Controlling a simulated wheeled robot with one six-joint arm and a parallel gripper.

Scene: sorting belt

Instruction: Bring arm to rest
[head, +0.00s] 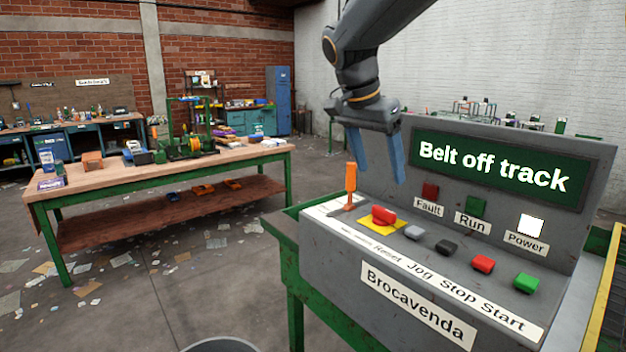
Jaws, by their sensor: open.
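My gripper (378,162) hangs from my arm at the upper middle of the head view, fingers pointing down. Its two blue fingers are apart with nothing between them. It is above the left part of the grey control console (330,262), over the red emergency knob (384,215) on its yellow plate, and apart from it as far as I can tell. An orange-handled tool (351,180) stands upright at the console's left end, close to the left finger in the picture.
The console has grey, black, red and green buttons (526,282) and a green display (496,170) reading "Belt off track". The white Power lamp (531,224) is bright. A wooden workbench (230,155) with tools stands left. Littered floor lies between.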

